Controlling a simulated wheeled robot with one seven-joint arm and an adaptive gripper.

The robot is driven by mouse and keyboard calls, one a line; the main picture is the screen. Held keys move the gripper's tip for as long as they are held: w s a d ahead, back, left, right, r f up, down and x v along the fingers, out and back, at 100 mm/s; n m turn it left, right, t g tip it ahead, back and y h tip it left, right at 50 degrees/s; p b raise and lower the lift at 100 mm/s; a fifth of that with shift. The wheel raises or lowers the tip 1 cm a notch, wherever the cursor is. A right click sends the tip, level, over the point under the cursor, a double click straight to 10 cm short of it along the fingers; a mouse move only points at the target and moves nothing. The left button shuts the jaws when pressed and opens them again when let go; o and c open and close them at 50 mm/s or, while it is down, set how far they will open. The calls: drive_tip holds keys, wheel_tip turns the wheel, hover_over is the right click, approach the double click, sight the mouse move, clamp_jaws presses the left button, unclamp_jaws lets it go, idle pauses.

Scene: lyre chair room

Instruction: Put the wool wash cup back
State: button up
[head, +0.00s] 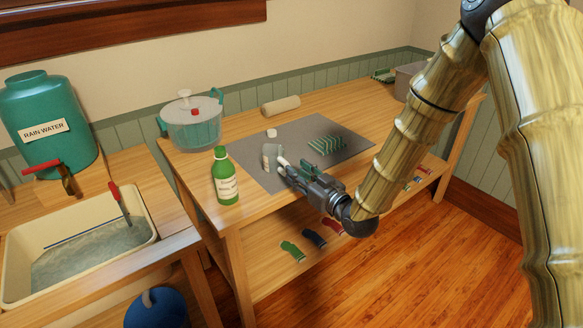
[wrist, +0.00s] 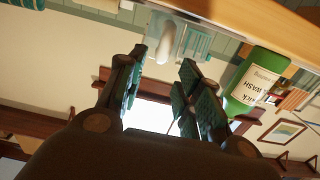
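The green wool wash bottle (head: 226,182) stands upright with a white label near the front left of the wooden bench; it also shows inverted in the wrist view (wrist: 254,82). A small greyish translucent cup (head: 268,155) is at the left part of the grey mat, just beyond my gripper (head: 284,165). Its near side is partly hidden by the fingers. In the wrist view my gripper (wrist: 163,62) has its fingers apart, with a pale rounded object (wrist: 165,38) showing between and beyond the tips. I cannot tell whether the fingers touch the cup.
The grey mat (head: 235,163) carries a green ribbed rack (head: 325,145) and a small white piece (head: 271,132). A clear pot with teal handles (head: 192,125) and a beige roll (head: 281,106) stand behind. A sink (head: 28,290) and rain water tank (head: 50,115) are at left.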

drive_tip(key=v, duration=0.6)
drive_tip(key=s+d+f+m+g+h, duration=0.3)
drive_tip(key=s+f, duration=0.5)
drive_tip(key=f, duration=0.6)
drive_tip(key=s+d+f+m+g+h, duration=0.3)
drive_tip(key=s+f, duration=0.5)
drive_tip(key=f, duration=0.6)
drive_tip(key=s+d+f+g+h, duration=0.1)
drive_tip(key=s+d+f+g, duration=0.1)
drive_tip(key=s, duration=0.6)
drive_tip(key=s+d+f+m+g+h, duration=0.1)
drive_tip(key=s+d+f+g+h, duration=0.1)
drive_tip(key=s, duration=0.7)
drive_tip(key=s+d+f+g+h, duration=0.1)
drive_tip(key=s+d+f+g, duration=0.3)
drive_tip(key=s+f, duration=0.3)
drive_tip(key=shift+s+d+m, duration=0.3)
drive_tip(key=shift+s+d, duration=0.5)
